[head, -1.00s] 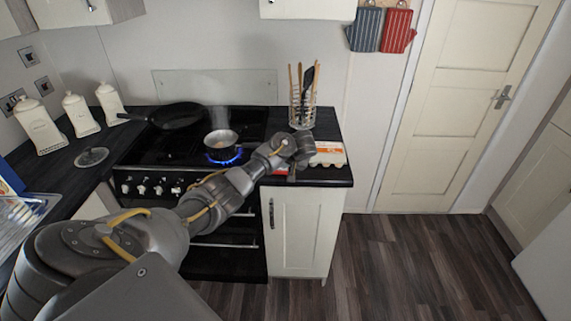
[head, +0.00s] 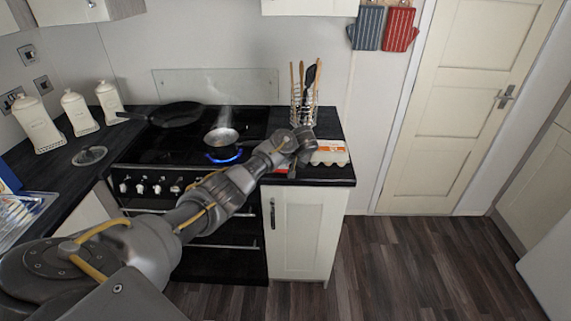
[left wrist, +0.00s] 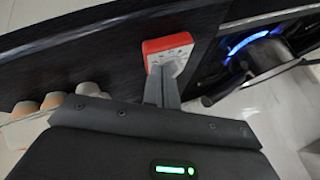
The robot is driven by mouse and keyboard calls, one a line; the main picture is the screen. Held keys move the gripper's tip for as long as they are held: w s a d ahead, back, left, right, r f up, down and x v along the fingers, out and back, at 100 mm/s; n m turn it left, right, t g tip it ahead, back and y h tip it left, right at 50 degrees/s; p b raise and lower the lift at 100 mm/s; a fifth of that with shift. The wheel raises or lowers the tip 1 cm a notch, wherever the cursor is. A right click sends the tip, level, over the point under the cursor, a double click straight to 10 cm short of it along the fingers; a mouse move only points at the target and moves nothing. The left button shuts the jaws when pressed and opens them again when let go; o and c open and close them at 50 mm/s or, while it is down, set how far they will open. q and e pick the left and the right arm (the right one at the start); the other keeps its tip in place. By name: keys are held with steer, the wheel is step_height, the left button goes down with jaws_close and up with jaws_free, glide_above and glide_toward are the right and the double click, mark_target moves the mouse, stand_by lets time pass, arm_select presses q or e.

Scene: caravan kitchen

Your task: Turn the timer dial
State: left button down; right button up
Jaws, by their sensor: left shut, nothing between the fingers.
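The timer (left wrist: 167,48) is a small red box with a white face, on the dark worktop in the left wrist view. In the head view only a sliver of red (head: 281,170) shows by my wrist. My left gripper (left wrist: 164,78) is shut and empty, its fingertips at the lower part of the timer's white face. They overlap the face in the picture; I cannot tell whether they touch it. The dial is largely hidden behind the fingers. In the head view my left gripper (head: 291,168) is over the worktop right of the hob. My right gripper is not in view.
An egg carton (head: 330,153) lies just right of my gripper. A utensil holder (head: 303,112) stands behind it. On the hob, a steaming saucepan (head: 221,139) sits over a lit blue flame (head: 224,159), close left of my forearm. A black frying pan (head: 176,114) sits further back.

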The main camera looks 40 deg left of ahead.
arm_select(q)
steer(key=shift+w+d, duration=0.1)
steer(key=shift+w, duration=0.15)
steer(key=shift+d, duration=0.1)
steer(key=shift+d+r, duration=0.1)
steer(key=shift+d, duration=0.1)
steer(key=d, duration=0.2)
steer(key=d+p, duration=0.1)
steer(key=d, duration=0.1)
steer(key=shift+w+r, duration=0.15)
steer(key=shift+w, duration=0.05)
steer(key=b+v, duration=0.1)
steer(key=v, duration=0.8)
steer(key=shift+r+b, duration=0.15)
steer(key=shift+b, duration=0.15)
